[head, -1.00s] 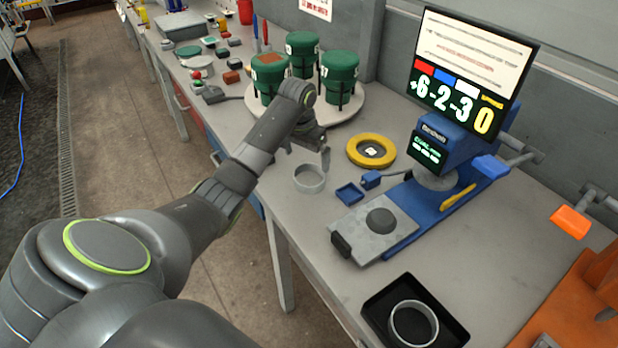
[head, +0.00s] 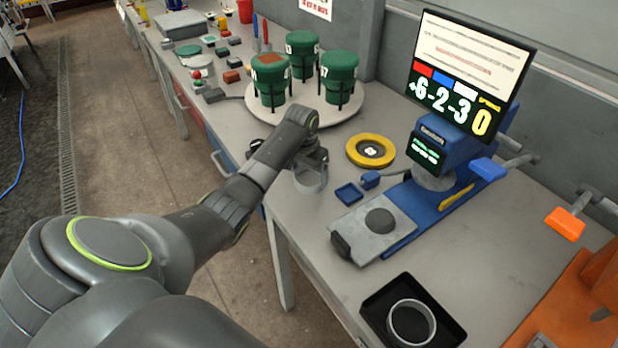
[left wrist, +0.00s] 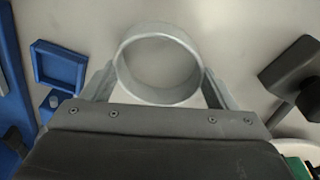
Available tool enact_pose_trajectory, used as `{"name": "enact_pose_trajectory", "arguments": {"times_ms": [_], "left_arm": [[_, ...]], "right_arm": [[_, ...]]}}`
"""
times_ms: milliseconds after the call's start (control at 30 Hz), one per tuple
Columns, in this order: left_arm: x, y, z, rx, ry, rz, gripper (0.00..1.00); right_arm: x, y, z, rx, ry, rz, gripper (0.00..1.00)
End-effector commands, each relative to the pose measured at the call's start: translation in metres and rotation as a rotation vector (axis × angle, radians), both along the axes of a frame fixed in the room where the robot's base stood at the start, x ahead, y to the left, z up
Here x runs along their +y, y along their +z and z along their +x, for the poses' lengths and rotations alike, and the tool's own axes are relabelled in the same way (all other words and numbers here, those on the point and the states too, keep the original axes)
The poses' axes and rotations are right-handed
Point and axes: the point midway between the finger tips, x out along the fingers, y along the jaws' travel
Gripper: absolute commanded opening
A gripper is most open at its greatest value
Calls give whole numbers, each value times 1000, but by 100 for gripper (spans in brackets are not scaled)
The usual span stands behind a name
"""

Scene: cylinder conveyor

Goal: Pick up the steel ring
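A grey steel ring (head: 310,182) sits on the bench near its left edge. It also shows in the left wrist view (left wrist: 122,75), between the fingers. My left gripper (head: 311,172) is down at the ring, its two fingers (left wrist: 158,80) on opposite sides of it. The fingers look spread, very close to the ring's wall; any contact is hard to make out. The ring appears to rest on the bench. A second, similar ring (head: 392,322) lies in a black tray (head: 371,303) at the front. My right gripper is not in view.
A yellow ring-shaped piece (head: 355,151) and a small blue tray (head: 348,193) lie right of the gripper. A blue measuring device (head: 440,150) with a screen stands further right. Green cups (head: 339,72) stand on a round white plate (head: 354,103) behind.

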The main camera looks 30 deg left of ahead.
Motion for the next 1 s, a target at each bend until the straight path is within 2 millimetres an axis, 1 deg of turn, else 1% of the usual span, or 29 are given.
{"name": "enact_pose_trajectory", "arguments": {"times_ms": [33, 167, 367, 467, 567, 800, 900, 1000], "left_arm": [[0, 0, 0, 0, 0, 0, 71], [0, 0, 0, 0, 0, 0, 54], [0, 1, 0, -1, 0, 0, 54], [0, 6, 1, -2, 0, 1, 54], [0, 20, 2, -5, 0, 2, 54], [1, 68, 2, -6, -1, 2, 54], [0, 85, 2, -6, 0, 1, 54], [0, 95, 1, -3, 1, 0, 54]], "right_arm": [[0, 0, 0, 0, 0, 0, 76], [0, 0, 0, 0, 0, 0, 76], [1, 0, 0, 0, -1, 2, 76], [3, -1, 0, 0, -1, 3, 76], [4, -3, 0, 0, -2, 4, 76], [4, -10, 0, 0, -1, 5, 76], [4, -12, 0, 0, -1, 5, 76], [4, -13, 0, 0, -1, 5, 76]]}}
